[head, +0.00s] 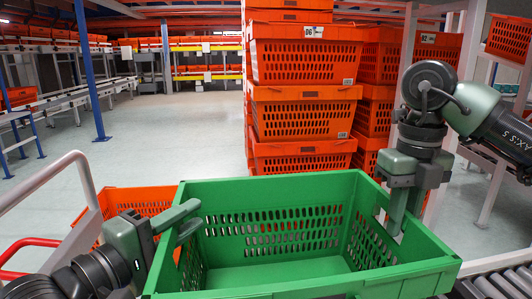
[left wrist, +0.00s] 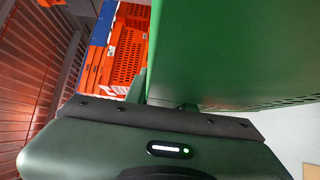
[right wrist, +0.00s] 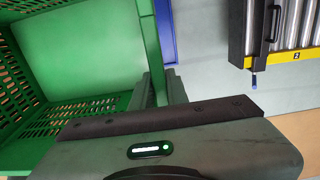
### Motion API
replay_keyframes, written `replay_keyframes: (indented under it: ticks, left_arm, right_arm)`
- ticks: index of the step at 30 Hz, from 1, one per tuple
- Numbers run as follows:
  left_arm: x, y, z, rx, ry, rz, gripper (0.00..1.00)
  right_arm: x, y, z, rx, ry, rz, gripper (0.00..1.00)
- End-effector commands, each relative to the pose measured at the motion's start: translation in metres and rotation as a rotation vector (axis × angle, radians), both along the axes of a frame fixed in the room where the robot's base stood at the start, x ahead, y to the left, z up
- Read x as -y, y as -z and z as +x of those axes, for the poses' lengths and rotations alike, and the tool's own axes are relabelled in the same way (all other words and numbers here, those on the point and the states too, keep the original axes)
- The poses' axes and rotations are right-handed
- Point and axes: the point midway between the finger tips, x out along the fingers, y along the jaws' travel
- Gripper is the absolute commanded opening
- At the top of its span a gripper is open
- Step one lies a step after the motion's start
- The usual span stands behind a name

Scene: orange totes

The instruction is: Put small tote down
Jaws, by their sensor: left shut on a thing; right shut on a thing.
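The small tote is a green, open-topped crate (head: 310,282) with slotted walls. It looks empty and level, close in front of me in the head view. My left gripper (head: 184,222) is shut on its left wall, with a finger over the rim. My right gripper (head: 398,205) is shut on its right wall, with a finger reaching down inside. In the left wrist view the tote's outer wall (left wrist: 240,50) fills the upper right. In the right wrist view its green inside (right wrist: 80,50) shows at the left. What is directly under the tote is mostly hidden.
Tall stacks of orange totes (head: 305,108) stand just behind the green tote. Another orange tote (head: 140,198) sits low behind its left side. A roller conveyor (head: 500,284) lies at the lower right, also in the right wrist view (right wrist: 292,30). Open floor (head: 170,140) stretches back left.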

Motion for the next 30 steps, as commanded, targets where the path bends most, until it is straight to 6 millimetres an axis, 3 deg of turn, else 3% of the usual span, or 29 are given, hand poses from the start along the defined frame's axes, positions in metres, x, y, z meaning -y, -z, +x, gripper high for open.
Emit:
replay_keyframes:
  ticks: [6, 16, 30]
  left_arm:
    - [0.000, -0.012, -0.007, 0.004, 0.000, 0.000, 0.00]
    - [0.000, -0.011, -0.007, 0.002, 0.000, -0.001, 0.00]
    - [0.000, 0.033, 0.021, -0.002, 0.000, -0.002, 0.00]
  right_arm:
    - [0.001, -0.011, -0.006, 0.002, 0.005, -0.001, 0.00]
    - [0.001, -0.010, -0.006, 0.000, 0.005, 0.000, 0.00]
    - [0.001, 0.034, 0.021, -0.002, 0.004, 0.000, 0.00]
